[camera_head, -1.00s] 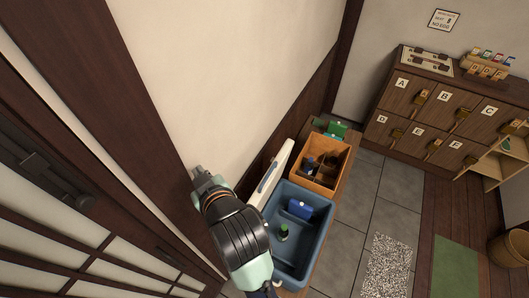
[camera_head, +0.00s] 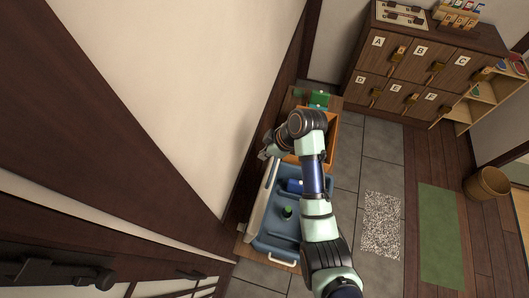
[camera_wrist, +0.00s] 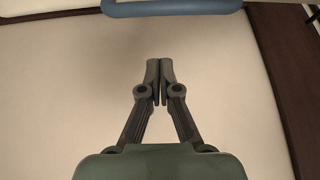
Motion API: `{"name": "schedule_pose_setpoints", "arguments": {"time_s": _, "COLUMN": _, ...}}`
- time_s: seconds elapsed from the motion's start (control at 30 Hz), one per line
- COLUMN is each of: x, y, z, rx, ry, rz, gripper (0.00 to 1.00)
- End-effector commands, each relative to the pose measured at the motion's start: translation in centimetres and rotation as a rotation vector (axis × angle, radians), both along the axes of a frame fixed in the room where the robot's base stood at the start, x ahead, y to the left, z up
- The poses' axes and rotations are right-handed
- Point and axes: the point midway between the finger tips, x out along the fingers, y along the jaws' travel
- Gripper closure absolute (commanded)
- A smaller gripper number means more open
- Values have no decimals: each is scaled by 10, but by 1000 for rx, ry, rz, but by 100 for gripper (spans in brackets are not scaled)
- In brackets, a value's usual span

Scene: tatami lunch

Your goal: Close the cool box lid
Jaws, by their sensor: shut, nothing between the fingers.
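The blue cool box (camera_head: 272,243) stands open, with a blue pack (camera_head: 293,186) and a green-topped bottle (camera_head: 287,211) inside. Its pale lid (camera_head: 262,203) stands raised along the box's left side, by the wall. My gripper (camera_head: 265,153) is near the far end of the lid, on the wall side; I cannot tell whether it touches. In the wrist view my gripper (camera_wrist: 159,70) has its fingers together and empty. A blue bar (camera_wrist: 175,9) crosses the top of that view, beyond the fingertips. My arm hides the right part of the box.
A wooden crate (camera_head: 332,134) stands just beyond the cool box, partly behind my arm, with a green object (camera_head: 319,99) behind it. The wall (camera_head: 190,90) runs close on the left. Grey floor tiles (camera_head: 345,205) lie clear on the right.

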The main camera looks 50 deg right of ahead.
Motion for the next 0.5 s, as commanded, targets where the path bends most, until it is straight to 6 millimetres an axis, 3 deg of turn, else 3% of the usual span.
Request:
{"name": "schedule_pose_setpoints", "arguments": {"time_s": 0.33, "x": 32, "y": 16, "z": -68, "rx": 1, "ry": 3, "rz": 0, "gripper": 100}}
{"name": "schedule_pose_setpoints", "arguments": {"time_s": 0.5, "x": 7, "y": 3, "z": -69, "rx": -1, "ry": 1, "rz": -4, "gripper": 100}}
